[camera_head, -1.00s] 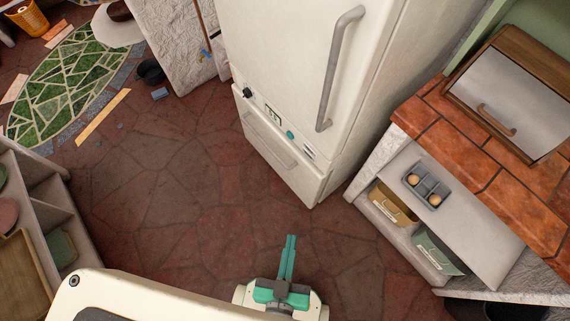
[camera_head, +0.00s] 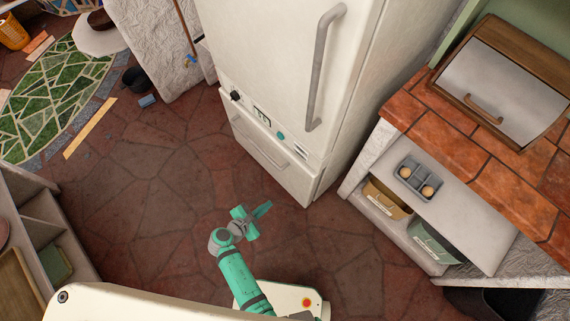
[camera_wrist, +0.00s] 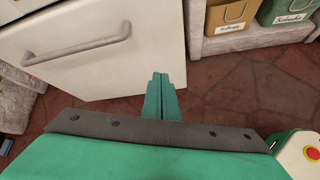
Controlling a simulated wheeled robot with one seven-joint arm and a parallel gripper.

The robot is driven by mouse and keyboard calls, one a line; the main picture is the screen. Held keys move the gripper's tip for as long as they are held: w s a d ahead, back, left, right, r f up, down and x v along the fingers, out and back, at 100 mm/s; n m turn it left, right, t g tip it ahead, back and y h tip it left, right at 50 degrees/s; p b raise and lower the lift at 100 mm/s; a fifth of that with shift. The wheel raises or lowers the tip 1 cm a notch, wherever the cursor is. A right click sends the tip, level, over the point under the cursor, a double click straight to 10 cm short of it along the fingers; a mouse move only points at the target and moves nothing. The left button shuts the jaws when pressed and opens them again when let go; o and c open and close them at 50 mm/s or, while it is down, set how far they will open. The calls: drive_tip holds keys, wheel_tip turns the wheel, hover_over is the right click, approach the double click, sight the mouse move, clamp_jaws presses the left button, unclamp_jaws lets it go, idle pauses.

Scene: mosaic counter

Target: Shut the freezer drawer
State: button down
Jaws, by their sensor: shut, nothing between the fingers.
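The freezer drawer (camera_head: 268,158) is the low white front of the tall white fridge (camera_head: 270,50), with a grey bar handle (camera_head: 261,147). Its front looks flush or nearly so with the fridge; I cannot tell whether a small gap is left.
At right, a tiled counter (camera_head: 455,135) has a shelf below with a tan bin (camera_head: 385,197), a green bin (camera_head: 435,240) and a grey egg tray (camera_head: 418,178). An open shelf unit (camera_head: 45,215) stands at left. The red stone floor (camera_head: 150,185) between is clear.

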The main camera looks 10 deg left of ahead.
drive_tip(key=w+a+r+n+t+h, duration=0.2)
drive_tip(key=w+a+r+n+h, duration=0.1)
drive_tip(key=w+r, duration=0.4)
approach(291, 159)
drive_tip(key=shift+t, duration=0.3)
drive_tip(key=w+d+f, duration=0.2)
drive_tip(key=w+d, duration=0.1)
drive_tip(key=shift+w+f, duration=0.15)
drive_tip(key=shift+f, duration=0.25)
drive_tip(key=shift+w+d, duration=0.35)
drive_tip(key=shift+w, duration=0.1)
drive_tip(key=shift+w, duration=0.15)
